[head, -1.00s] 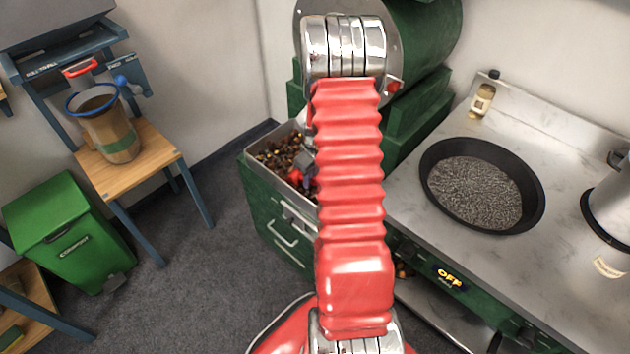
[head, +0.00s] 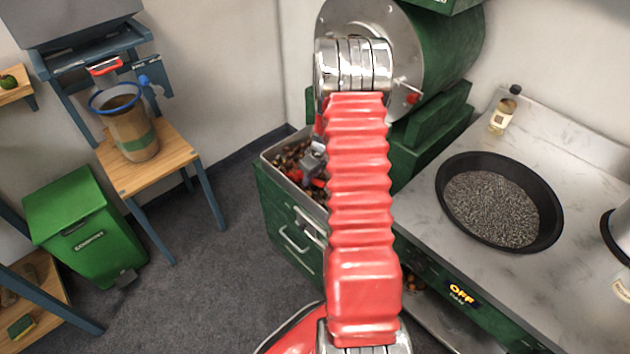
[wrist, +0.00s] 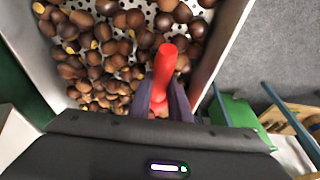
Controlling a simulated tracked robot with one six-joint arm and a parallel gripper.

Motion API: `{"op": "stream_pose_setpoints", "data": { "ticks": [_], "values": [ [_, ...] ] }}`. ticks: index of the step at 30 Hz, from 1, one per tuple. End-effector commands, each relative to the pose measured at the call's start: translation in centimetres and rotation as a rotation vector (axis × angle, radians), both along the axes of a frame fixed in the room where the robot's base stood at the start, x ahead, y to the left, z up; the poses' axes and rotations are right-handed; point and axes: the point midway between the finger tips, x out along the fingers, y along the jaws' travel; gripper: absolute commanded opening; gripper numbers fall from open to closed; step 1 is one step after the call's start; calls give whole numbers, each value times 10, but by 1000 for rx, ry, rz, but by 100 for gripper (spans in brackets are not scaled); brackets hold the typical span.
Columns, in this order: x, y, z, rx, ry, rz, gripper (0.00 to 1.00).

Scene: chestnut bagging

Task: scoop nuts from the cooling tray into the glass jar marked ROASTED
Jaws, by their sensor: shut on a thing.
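The cooling tray (head: 276,177) is a metal bin with a perforated floor, holding many brown nuts (head: 291,157); its wall (wrist: 224,45) and the nuts (wrist: 100,62) also show in the wrist view. My gripper (head: 316,163) is over the tray, partly hidden by my red arm. In the wrist view my gripper (wrist: 162,98) is shut on a red handle (wrist: 163,70), which points out over the nuts. I cannot make out a scoop bowl on it. No jar with a readable ROASTED mark shows; a pale cylinder with an unreadable label (head: 620,290) stands at the right edge.
A black pan (head: 495,200) of dark grains and a small bottle (head: 503,112) are on the counter. A green drum (head: 430,50) stands behind the tray. At left are a blue-rimmed container (head: 130,130) on a wooden stand and a green compost bin (head: 85,225).

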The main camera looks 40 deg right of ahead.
Motion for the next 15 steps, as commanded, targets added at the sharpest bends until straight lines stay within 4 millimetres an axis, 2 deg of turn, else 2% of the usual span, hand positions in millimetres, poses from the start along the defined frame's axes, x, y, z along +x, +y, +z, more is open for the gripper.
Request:
{"op": "stream_pose_setpoints", "data": {
  "ticks": [5,15],
  "values": [
    [11,0,-3,1,-26,-2,0],
    [11,1,2,8,-94,1,0]
  ]
}}
